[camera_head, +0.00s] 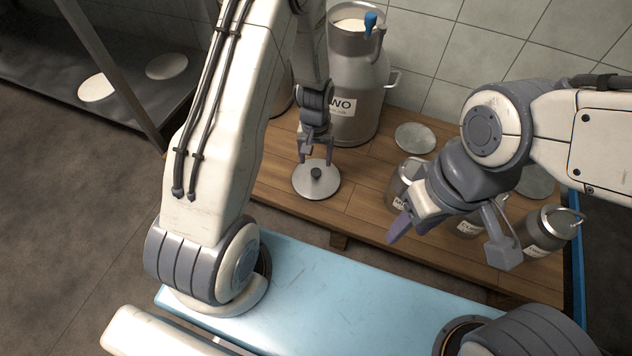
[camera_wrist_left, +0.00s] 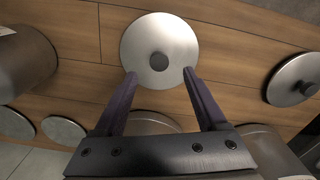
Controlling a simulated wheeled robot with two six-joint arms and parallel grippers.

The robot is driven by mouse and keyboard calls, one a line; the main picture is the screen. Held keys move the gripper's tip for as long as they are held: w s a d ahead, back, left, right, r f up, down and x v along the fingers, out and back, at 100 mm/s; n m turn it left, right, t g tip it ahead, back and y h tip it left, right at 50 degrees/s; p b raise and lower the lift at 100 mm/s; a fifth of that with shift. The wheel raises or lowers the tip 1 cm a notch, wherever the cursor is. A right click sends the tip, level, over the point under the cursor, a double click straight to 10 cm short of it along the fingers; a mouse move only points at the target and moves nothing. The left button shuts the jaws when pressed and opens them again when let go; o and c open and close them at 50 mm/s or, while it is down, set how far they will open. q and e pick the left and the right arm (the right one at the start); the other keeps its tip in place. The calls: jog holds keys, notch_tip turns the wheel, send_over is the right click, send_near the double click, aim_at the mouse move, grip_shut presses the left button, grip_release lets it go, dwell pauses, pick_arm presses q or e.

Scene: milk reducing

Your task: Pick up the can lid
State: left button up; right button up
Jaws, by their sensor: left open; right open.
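The can lid (camera_head: 315,182) is a round grey metal disc with a dark knob, lying flat on the wooden table. It also shows in the left wrist view (camera_wrist_left: 178,48), with its dark knob (camera_wrist_left: 159,61) near the middle. My left gripper (camera_head: 317,161) is open and points down just above the lid. In the left wrist view its two fingertips (camera_wrist_left: 159,75) lie on either side of the near part of the lid, with nothing held. My right gripper (camera_head: 449,243) is open and empty over the right part of the table, in front of smaller cans.
A large milk can (camera_head: 358,95) labelled "WO" with a blue-handled tool stands behind the left gripper. Smaller cans, such as one at the right (camera_head: 546,232), stand on the wooden table (camera_head: 285,220). Another lid (camera_head: 415,138) lies behind them.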

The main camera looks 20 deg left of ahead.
aim_at(316, 171)
pick_arm(q)
notch_tip(316, 171, down, 7)
jog(key=b, duration=0.3)
jog(key=shift+w+r+b, duration=0.15)
jog(key=shift+r+b, duration=0.05)
jog(key=shift+b, duration=0.1)
jog(key=shift+r, duration=0.1)
grip_shut()
